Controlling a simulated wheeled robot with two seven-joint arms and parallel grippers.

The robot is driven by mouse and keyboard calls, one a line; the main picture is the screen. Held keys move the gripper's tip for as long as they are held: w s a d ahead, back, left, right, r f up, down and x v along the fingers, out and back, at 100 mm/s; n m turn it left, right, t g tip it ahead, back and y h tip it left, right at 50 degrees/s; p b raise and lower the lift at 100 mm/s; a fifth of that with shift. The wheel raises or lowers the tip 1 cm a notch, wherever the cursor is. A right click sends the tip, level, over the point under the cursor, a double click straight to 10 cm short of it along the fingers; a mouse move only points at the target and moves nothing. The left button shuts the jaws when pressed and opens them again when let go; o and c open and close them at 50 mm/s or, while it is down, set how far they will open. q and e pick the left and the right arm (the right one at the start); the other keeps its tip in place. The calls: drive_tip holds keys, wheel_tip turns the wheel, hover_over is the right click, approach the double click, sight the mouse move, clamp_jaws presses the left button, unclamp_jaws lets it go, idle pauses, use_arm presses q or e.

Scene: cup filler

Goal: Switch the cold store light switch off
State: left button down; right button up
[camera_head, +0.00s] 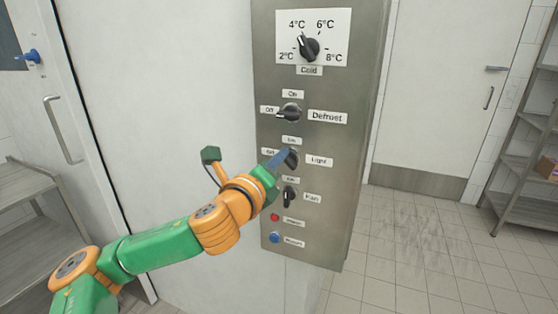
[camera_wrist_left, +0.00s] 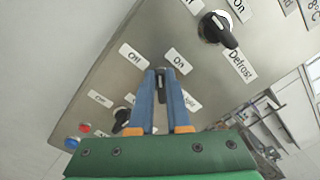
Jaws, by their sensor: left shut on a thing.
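The steel control panel (camera_head: 343,139) carries a column of knobs. The black light switch knob (camera_head: 294,160) sits beside the label "Light", with a label above it and another to its left. My left gripper (camera_head: 284,158) reaches in from the left and is shut on this knob. In the left wrist view the blue fingertips (camera_wrist_left: 162,76) are at the knob, below the labels "Off" (camera_wrist_left: 134,56) and "On" (camera_wrist_left: 178,61). The fingers hide most of the knob, so I cannot tell where its pointer stands. My right gripper is not in view.
Above is the defrost knob (camera_head: 290,112), which also shows in the left wrist view (camera_wrist_left: 219,30). Below are the fan knob (camera_head: 289,196), a red button (camera_head: 275,217) and a blue button (camera_head: 275,238). The floor (camera_head: 400,255) right of the panel is clear.

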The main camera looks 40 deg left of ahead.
use_arm(q)
drive_tip(key=shift+a+f+n+b, duration=0.1)
drive_tip(key=shift+f+n+b, duration=0.15)
drive_tip(key=shift+n, duration=1.15)
drive_tip(key=shift+a+f+n+b, duration=0.15)
drive_tip(key=shift+n+b, duration=0.15)
drive_tip(key=shift+n, duration=1.1)
drive_tip(key=shift+f+n+b, duration=0.2)
drive_tip(key=shift+n+b, duration=0.1)
drive_tip(key=shift+n, duration=1.1)
drive_tip(key=c, duration=0.9)
unclamp_jaws()
drive_tip(key=b+v, duration=0.7)
drive_tip(key=shift+f+b, duration=0.1)
drive_tip(key=shift+b, duration=0.3)
